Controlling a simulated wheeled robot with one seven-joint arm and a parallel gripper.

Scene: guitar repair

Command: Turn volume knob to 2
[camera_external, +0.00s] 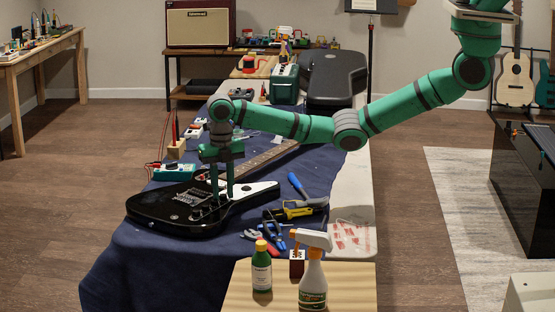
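A black electric guitar (166,212) with a white pickguard edge lies flat on the dark blue cloth. Its neck runs toward the back right. My gripper (222,196) points straight down over the guitar body, with its two fingers at the area of the control knobs (214,205). The fingers stand slightly apart at this scale. The knobs are tiny and partly hidden by the fingers, so I cannot tell which one is the volume knob, its setting, or whether the fingers touch it.
Pliers (270,228), a yellow-black tool (295,212) and a blue-handled tool (297,185) lie right of the guitar. A green bottle (261,268) and a spray bottle (313,282) stand in front. A multimeter (174,171) lies behind the guitar. Bare cloth shows at front left.

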